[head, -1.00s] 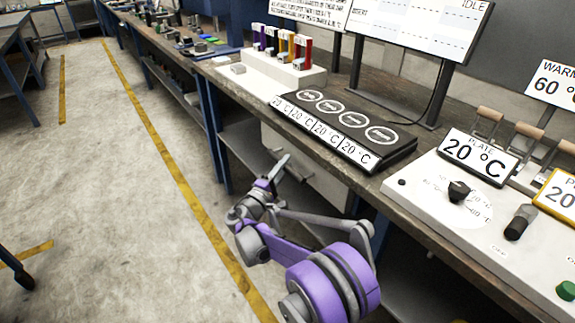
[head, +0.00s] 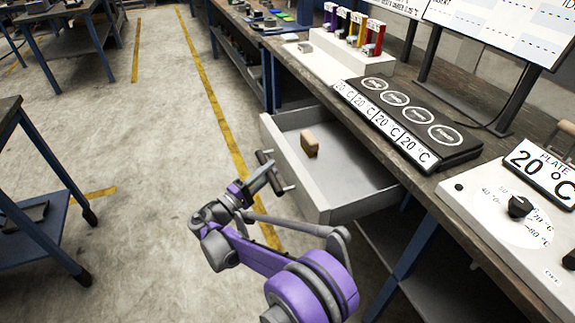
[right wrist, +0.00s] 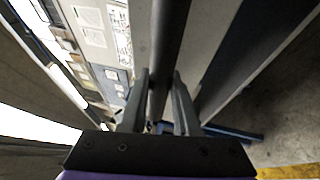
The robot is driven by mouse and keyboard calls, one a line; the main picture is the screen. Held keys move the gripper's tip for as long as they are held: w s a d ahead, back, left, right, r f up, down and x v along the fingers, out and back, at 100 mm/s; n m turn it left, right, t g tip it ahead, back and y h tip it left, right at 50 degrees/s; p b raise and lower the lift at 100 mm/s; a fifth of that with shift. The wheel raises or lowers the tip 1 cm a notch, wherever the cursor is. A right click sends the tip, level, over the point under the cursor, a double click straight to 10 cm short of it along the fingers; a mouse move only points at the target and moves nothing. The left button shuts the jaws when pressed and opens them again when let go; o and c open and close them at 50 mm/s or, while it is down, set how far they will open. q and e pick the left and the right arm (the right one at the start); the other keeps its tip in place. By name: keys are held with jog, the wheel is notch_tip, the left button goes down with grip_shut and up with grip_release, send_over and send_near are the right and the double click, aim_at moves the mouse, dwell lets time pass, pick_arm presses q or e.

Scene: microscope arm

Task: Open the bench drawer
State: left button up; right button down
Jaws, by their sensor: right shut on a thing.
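The bench drawer (head: 350,172) is pulled well out from under the bench top and its light inside shows. My right gripper (head: 270,175) is at the front of the drawer, on its aisle side. In the right wrist view, a dark handle bar (right wrist: 170,45) passes between the two fingers (right wrist: 160,98), which are shut on it. A small wooden block (head: 310,145) stands inside the drawer near its front. My left gripper is in neither view.
A black four-ring plate unit (head: 405,115) and a white control panel (head: 505,225) sit on the bench top (head: 430,180). A blue-legged table (head: 45,205) stands at the left. The floor aisle (head: 150,150) between is clear.

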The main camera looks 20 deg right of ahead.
jog(key=shift+s+a, duration=0.1)
jog(key=shift+a, duration=1.25)
jog(key=c, duration=0.7)
grip_release()
jog(key=shift+o, duration=0.2)
jog(key=p+v, duration=0.1)
jog(key=v, duration=1)
jog(key=shift+d, duration=0.15)
